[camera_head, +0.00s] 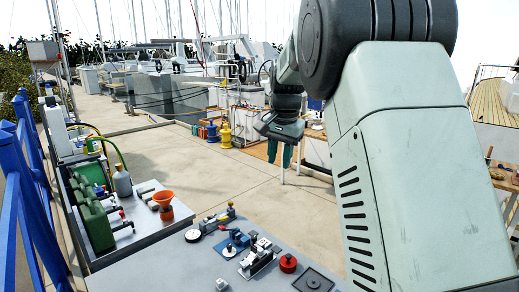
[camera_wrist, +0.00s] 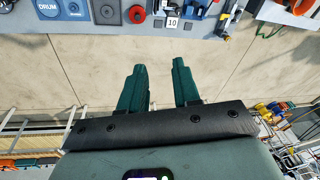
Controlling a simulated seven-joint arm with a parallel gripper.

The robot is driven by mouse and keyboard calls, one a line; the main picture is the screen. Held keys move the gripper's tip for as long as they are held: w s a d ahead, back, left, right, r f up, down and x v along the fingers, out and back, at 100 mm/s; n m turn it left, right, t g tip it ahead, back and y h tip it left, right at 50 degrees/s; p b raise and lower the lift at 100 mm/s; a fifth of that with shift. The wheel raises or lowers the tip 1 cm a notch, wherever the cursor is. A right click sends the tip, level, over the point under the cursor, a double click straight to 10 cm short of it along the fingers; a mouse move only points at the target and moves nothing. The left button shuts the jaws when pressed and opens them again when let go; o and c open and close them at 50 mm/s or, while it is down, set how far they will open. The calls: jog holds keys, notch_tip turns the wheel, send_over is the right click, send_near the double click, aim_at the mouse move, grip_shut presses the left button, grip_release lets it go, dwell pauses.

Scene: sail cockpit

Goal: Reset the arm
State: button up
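My gripper (camera_wrist: 157,85) shows in the wrist view with two dark green fingers spread apart. Nothing is between them, and pale paving lies below. In the head view my gripper (camera_head: 287,156) hangs fingers down at the middle right, over the dock floor. It is beyond and apart from the grey bench (camera_head: 205,258). Part of my arm covers the right side of the head view.
The grey bench holds a red round knob (camera_head: 288,263), a dark square plate (camera_head: 313,281) and blue and metal fittings. A blue railing (camera_head: 28,190) runs along the left. Open paving (camera_head: 215,175) lies between.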

jog(key=s+d+r+n+t, duration=0.15)
jog(key=s+r, duration=0.35)
jog(key=s, duration=0.5)
jog(key=s+d+r+n, duration=0.2)
jog(key=s+r, duration=0.2)
jog(key=s, duration=0.5)
jog(key=s+d+f+n+t, duration=0.1)
jog(key=s+f, duration=0.1)
jog(key=s, duration=0.7)
jog(key=s+d+f+n, duration=0.1)
jog(key=s+f, duration=0.1)
jog(key=s, duration=0.7)
jog(key=shift+d+f+t+h, duration=0.2)
jog(key=shift+f+t+h, duration=0.1)
jog(key=shift+t, duration=0.05)
